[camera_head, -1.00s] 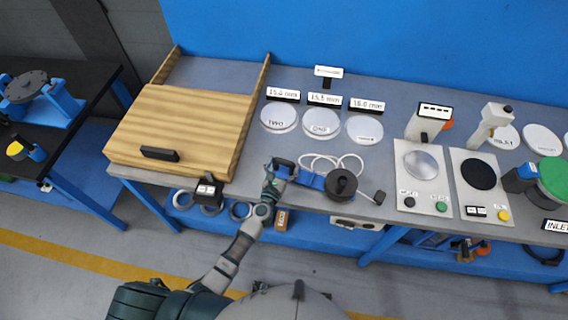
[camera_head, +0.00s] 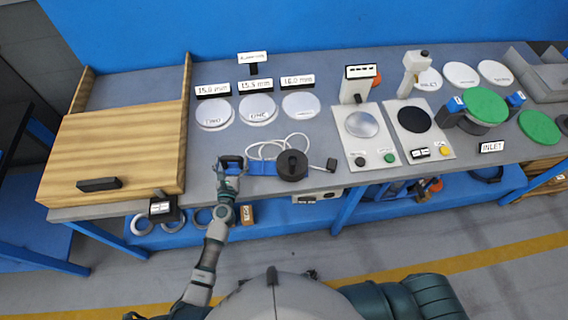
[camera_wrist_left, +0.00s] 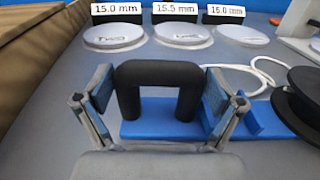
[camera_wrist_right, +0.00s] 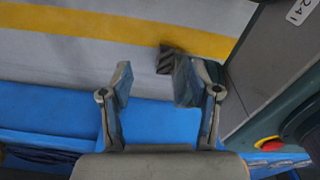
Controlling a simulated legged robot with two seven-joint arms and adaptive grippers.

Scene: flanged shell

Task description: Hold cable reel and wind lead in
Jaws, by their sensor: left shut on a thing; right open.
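The cable reel has a black drum (camera_head: 292,166), a blue base (camera_head: 263,169) and a black arched handle (camera_wrist_left: 160,72) at its left end. A small dark crank knob (camera_head: 331,164) sticks out to the drum's right. The white lead (camera_head: 262,148) lies in loose loops on the bench behind the reel; it also shows in the left wrist view (camera_wrist_left: 250,68). My left gripper (camera_head: 230,170) is shut on the handle, one finger on each side of it. My right gripper (camera_wrist_right: 154,85) is open and empty, seen only in its own wrist view, with blue surface and floor beyond.
White discs with size labels (camera_head: 258,110) stand behind the reel. A wooden board box (camera_head: 115,150) is on the left. Two panels with buttons (camera_head: 362,135) stand to the right, then green discs (camera_head: 485,106).

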